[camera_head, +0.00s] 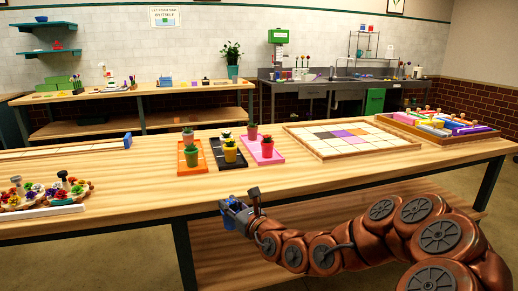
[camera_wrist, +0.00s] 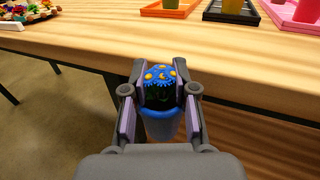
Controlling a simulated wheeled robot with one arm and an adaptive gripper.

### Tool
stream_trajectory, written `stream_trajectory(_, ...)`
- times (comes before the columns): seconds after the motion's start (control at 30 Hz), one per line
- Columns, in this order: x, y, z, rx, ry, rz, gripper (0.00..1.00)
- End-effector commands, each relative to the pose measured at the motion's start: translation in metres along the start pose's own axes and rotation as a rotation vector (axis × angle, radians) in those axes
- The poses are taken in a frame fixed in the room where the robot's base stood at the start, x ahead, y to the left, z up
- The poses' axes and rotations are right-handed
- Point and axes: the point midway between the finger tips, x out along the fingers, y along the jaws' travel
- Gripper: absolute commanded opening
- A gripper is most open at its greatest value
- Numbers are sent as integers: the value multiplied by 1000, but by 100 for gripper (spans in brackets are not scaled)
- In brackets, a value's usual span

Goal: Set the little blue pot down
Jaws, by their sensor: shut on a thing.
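The little blue pot (camera_wrist: 160,125) is between the fingers of my gripper (camera_wrist: 160,92) in the wrist view. Dark leaves and a blue top with yellow dots (camera_wrist: 162,75) rise from it. In the head view my gripper (camera_head: 238,214) is at the front edge of the long wooden table (camera_head: 110,215), and a bit of the blue pot (camera_head: 233,222) shows, mostly hidden by the fingers. The gripper is shut on the pot. In the wrist view the pot appears upright, in front of the table edge. Its exact height against the tabletop is hard to tell.
Orange (camera_head: 191,167), black (camera_head: 222,162) and pink (camera_head: 262,159) trays hold small pots behind my gripper. Flower clusters (camera_head: 40,195) lie at the left. A tile grid (camera_head: 312,145) and a tray of coloured blocks (camera_head: 438,128) lie at the right. The table's front middle is clear.

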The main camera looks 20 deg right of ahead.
Motion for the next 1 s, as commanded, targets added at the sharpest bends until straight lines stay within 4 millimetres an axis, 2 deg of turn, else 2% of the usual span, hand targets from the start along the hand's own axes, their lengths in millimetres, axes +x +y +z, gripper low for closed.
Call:
stream_trajectory(0.03, -4, -10, 9, 1, -8, 4, 0)
stream_trajectory(0.13, -13, -22, 19, -1, -8, 22, 0)
stream_trajectory(0.27, -15, -22, 23, 3, -7, 43, 0)
stream_trajectory(1.0, -36, -53, 50, -6, -8, 95, 0)
